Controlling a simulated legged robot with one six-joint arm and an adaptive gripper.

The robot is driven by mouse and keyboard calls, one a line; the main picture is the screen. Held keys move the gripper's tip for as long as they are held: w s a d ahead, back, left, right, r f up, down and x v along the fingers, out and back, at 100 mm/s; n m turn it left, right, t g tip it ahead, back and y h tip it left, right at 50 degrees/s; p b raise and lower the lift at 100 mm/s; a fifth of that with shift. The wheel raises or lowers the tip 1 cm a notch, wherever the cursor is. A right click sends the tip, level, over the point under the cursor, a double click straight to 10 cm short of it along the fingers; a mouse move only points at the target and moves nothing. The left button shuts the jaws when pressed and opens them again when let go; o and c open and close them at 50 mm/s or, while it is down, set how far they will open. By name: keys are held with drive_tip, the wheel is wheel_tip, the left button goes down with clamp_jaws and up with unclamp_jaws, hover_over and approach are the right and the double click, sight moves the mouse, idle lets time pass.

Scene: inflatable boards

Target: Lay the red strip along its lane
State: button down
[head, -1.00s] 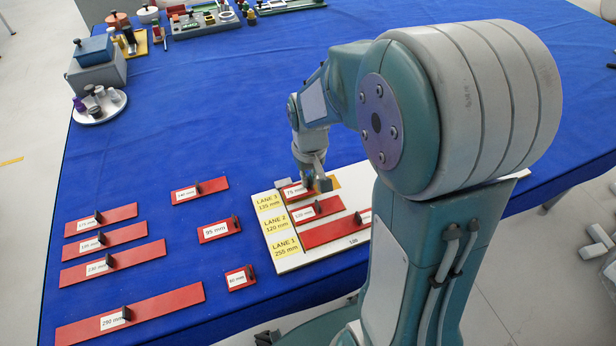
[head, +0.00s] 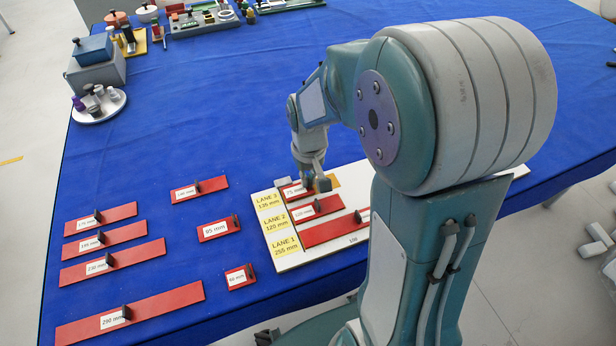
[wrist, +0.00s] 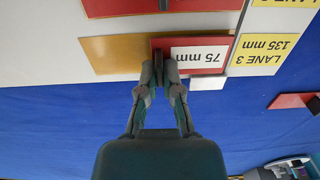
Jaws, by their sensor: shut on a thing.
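The red strip marked 75 mm (head: 293,190) is at the label end of lane 3 on the white board (head: 291,263). In the wrist view the strip (wrist: 222,41) lines up with the ochre lane bed (wrist: 112,54), which shows bare on its other side. My gripper (head: 310,184) is shut on the strip's dark upright grip; its fingers (wrist: 166,72) hide part of that grip. I cannot tell whether the strip rests fully on the bed. The yellow label LANE 3, 135 mm (head: 268,201) is beside it.
Lane 2 holds a red strip (head: 325,207) and lane 1 a longer one (head: 325,233), partly behind my arm. Several loose red strips, such as the 95 mm one (head: 230,225), lie on the blue cloth to the left. A small pale block (wrist: 208,83) adjoins lane 3.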

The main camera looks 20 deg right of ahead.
drive_tip(key=shift+f, duration=0.2)
idle(0.4)
drive_tip(key=shift+c, duration=1.2)
unclamp_jaws()
drive_tip(key=shift+r, duration=0.1)
drive_tip(key=shift+r, duration=2.95)
